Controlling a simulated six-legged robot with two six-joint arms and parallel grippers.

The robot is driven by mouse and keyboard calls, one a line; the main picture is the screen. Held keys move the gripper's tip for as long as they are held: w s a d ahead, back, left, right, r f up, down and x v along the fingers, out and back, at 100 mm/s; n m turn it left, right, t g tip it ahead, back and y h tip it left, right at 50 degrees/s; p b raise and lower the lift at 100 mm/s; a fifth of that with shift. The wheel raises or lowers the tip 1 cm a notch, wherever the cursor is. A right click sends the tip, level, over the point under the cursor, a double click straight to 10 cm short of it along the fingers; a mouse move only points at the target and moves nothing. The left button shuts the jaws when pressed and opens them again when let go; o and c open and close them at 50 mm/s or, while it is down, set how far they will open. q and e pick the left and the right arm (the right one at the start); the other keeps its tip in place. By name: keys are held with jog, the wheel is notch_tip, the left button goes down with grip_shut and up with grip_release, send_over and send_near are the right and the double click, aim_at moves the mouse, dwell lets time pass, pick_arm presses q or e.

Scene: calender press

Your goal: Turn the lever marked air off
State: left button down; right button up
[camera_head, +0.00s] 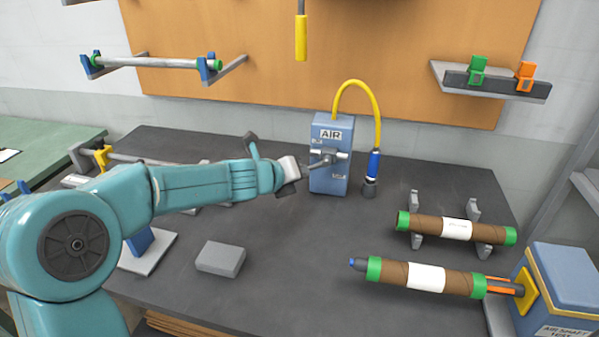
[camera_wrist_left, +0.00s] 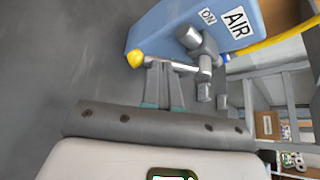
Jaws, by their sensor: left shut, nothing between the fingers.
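The blue air box (camera_head: 340,180) stands at the back middle of the bench, with an AIR label and a grey valve (camera_head: 328,156) on its front. In the left wrist view the box (camera_wrist_left: 160,28) shows an ON mark. Its lever (camera_wrist_left: 170,66) is a light rod from the valve to a yellow ball knob (camera_wrist_left: 135,59), which reaches past the box's edge. My left gripper (camera_head: 305,170) is at the box's left front. Its fingers (camera_wrist_left: 163,72) are shut and empty, their tips at the lever rod near the knob. I cannot tell whether they touch it. My right gripper is not in view.
A yellow hose (camera_head: 362,88) arches from the box to a blue nozzle (camera_head: 373,165) on its right. Brown rolls (camera_head: 460,229) with green ends lie at the right. A grey block (camera_head: 221,258) lies below my left arm. The bench middle is clear.

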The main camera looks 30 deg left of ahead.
pick_arm(q)
jog(key=f+n+t+h+b, duration=0.1)
jog(key=b, duration=0.1)
jog(key=d+f+n+h+b, duration=0.1)
jog(key=n+b, duration=0.1)
jog(key=b, duration=0.1)
jog(key=d+f+n+t+h+b, duration=0.1)
jog(key=b, duration=0.2)
jog(key=shift+w+f+n+t, duration=0.3)
jog(key=shift+f, duration=0.1)
jog(key=shift+d+f+n+b, duration=0.1)
jog(key=shift+n+b, duration=0.2)
jog(key=shift+b, duration=0.05)
jog(key=shift+w+r+t+h, duration=0.1)
jog(key=shift+r+t+h, duration=0.2)
jog(key=shift+p, duration=0.3)
jog(key=shift+s, duration=0.2)
